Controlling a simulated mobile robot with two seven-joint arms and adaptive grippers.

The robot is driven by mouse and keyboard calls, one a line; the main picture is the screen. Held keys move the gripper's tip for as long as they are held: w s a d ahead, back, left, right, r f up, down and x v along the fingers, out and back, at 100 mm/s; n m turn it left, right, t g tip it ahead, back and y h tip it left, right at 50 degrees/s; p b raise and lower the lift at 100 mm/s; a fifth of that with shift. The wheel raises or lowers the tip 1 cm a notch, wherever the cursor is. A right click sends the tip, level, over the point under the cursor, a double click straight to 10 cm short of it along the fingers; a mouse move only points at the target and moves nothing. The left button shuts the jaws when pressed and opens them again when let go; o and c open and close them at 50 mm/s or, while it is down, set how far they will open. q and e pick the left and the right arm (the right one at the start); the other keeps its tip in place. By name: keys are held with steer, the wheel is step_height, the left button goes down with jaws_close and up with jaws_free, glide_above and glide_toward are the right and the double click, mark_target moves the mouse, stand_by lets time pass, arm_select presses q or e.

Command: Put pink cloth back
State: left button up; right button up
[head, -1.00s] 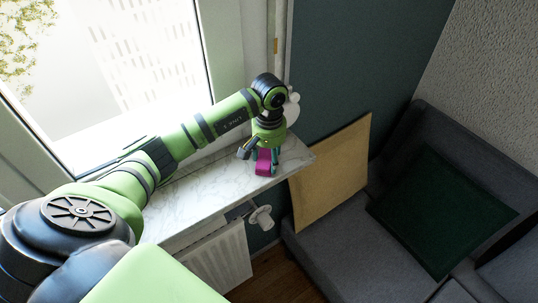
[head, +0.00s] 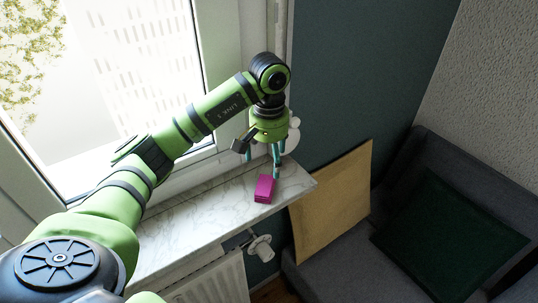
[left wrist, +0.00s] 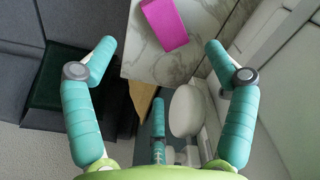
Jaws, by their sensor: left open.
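The pink cloth (head: 264,189) looks like a small folded magenta block. It lies on the white marble windowsill (head: 205,215), near the sill's right end. It also shows at the top of the left wrist view (left wrist: 166,24), beyond the fingertips. My left gripper (head: 263,166) is above and just behind the cloth in the head view, with its teal fingers spread and nothing between them. In the left wrist view the open fingers (left wrist: 160,48) are apart from the cloth. My right gripper is not in view.
A window (head: 130,70) stands behind the sill. A radiator (head: 212,280) with a white valve knob (head: 261,248) is below it. A wooden board (head: 335,200) leans beside the sill's right end, next to a grey sofa with a dark green cushion (head: 450,222).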

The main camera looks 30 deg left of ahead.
arm_select(q)
steer(key=shift+r, duration=1.5)
